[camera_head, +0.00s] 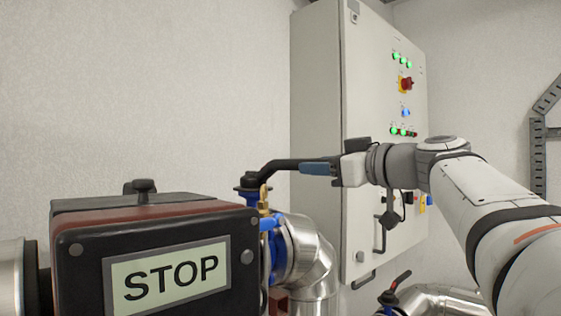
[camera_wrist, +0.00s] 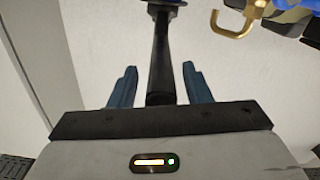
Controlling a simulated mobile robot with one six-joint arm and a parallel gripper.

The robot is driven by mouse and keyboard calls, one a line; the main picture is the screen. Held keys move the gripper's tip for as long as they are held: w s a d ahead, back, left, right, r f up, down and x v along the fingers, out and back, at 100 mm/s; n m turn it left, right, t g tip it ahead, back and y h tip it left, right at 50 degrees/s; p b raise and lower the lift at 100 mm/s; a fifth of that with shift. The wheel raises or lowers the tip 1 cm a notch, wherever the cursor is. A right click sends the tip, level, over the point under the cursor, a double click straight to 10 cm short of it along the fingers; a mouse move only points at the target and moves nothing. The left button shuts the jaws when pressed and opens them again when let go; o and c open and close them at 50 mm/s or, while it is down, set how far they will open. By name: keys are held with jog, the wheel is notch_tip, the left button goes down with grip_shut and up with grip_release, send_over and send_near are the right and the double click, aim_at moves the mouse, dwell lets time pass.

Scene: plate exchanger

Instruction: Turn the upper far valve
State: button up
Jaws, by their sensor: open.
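The valve has a long black lever handle (camera_head: 283,165) on a blue body (camera_head: 247,189), above the silver pipe elbow behind the STOP box. My gripper (camera_head: 318,169) is at the free end of the lever. In the wrist view, the black lever (camera_wrist: 160,55) runs between the two blue fingers of my gripper (camera_wrist: 159,85). The fingers stand apart on both sides of it, with a visible gap on each side. The lever reaches back toward the palm. In the head view the near finger hides the lever's end.
A black and red box with a STOP sign (camera_head: 170,277) fills the lower left. A grey control cabinet (camera_head: 318,120) with lights and knobs stands behind my gripper. A brass hook (camera_wrist: 232,24) shows at the wrist view's upper right.

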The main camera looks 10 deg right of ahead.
grip_shut()
dwell(0.4)
